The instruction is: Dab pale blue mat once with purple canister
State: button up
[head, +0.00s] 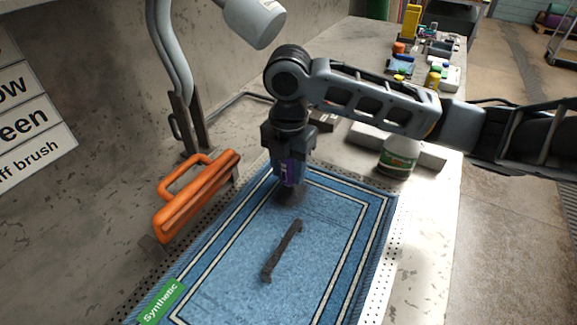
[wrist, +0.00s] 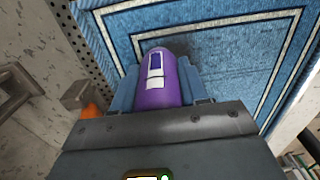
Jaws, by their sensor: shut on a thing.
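The purple canister (head: 289,174) is held upright in my gripper (head: 288,172) at the far end of the pale blue mat. It also shows in the wrist view (wrist: 158,85), with a white label on its side and gripper fingers on both sides. The pale blue mat (head: 230,262) lies flat on the bench, with white and dark border lines and a green "Synthetic" tag (head: 160,302). A dark shadow lies on the mat under the canister. I cannot tell whether the canister's lower end touches the mat.
A bottle with a green label (head: 398,157) stands beyond the mat's far right corner. Several small items crowd the bench's far end.

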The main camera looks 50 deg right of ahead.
jog(key=shift+f+b, duration=0.35)
jog(key=shift+f, duration=0.2)
dwell(1.0)
